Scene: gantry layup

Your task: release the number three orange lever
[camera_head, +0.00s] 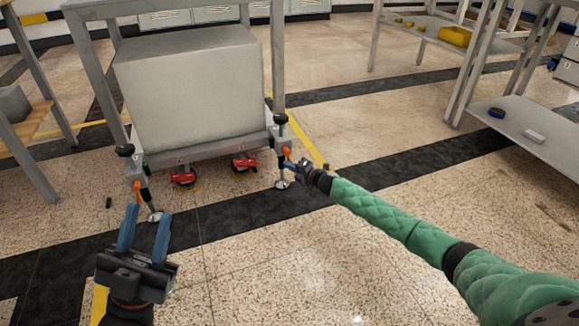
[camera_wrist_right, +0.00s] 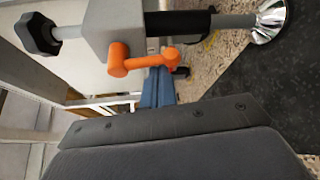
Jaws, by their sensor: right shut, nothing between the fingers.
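An orange lever (camera_head: 287,153) sits on the clamp at the cart's right front leg. In the right wrist view the orange lever (camera_wrist_right: 145,60) shows large, joined to a grey block above a black-sleeved rod and silver foot. My right gripper (camera_head: 296,166) is at this lever, its blue fingers (camera_wrist_right: 157,88) shut with nothing between them, just beside the lever's arm; I cannot tell if they touch. A second orange lever (camera_head: 137,187) is on the left front leg. No number is readable on either. My left gripper (camera_head: 146,212) is open and empty, in front of the left leg.
A grey cart frame carries a large grey box (camera_head: 195,90) on red casters (camera_head: 183,177). A black knob (camera_wrist_right: 37,33) tops the right leg. A grey shelf (camera_head: 520,125) stands right. The floor in front is clear.

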